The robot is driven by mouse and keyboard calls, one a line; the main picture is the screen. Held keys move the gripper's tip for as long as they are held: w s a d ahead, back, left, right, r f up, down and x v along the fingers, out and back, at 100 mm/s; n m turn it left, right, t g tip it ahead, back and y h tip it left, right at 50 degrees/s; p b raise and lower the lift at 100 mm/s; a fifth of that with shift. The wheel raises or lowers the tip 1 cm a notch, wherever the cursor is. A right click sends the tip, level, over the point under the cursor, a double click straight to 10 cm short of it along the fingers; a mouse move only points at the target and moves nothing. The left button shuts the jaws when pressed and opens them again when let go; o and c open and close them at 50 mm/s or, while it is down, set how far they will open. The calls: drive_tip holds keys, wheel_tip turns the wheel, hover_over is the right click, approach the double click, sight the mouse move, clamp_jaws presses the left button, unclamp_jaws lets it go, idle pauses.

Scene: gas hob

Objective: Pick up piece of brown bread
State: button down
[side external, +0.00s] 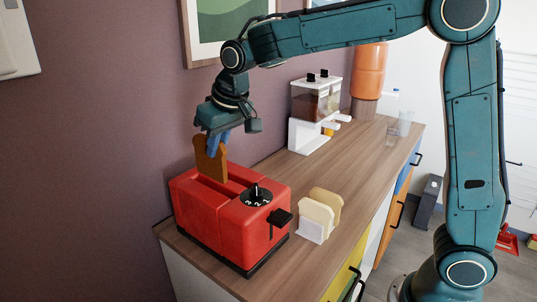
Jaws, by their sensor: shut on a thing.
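A slice of brown bread (209,162) stands upright at the slots of the red toaster (213,217), at the left of the side view. Its lower edge is at or just inside a slot; I cannot tell how deep. My gripper (217,141) points down and is shut on the top of the bread slice. The far finger is partly hidden.
A holder (312,230) with pale bread slices stands right of the toaster. A white dispenser (315,105), an orange container (369,70) and clear cups (404,123) stand further back. The middle of the wooden counter (285,172) is clear. A wall rises behind the toaster.

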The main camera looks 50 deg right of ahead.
wheel_tip(320, 180, up, 12)
drive_tip(key=shift+r, duration=0.25)
idle(0.3)
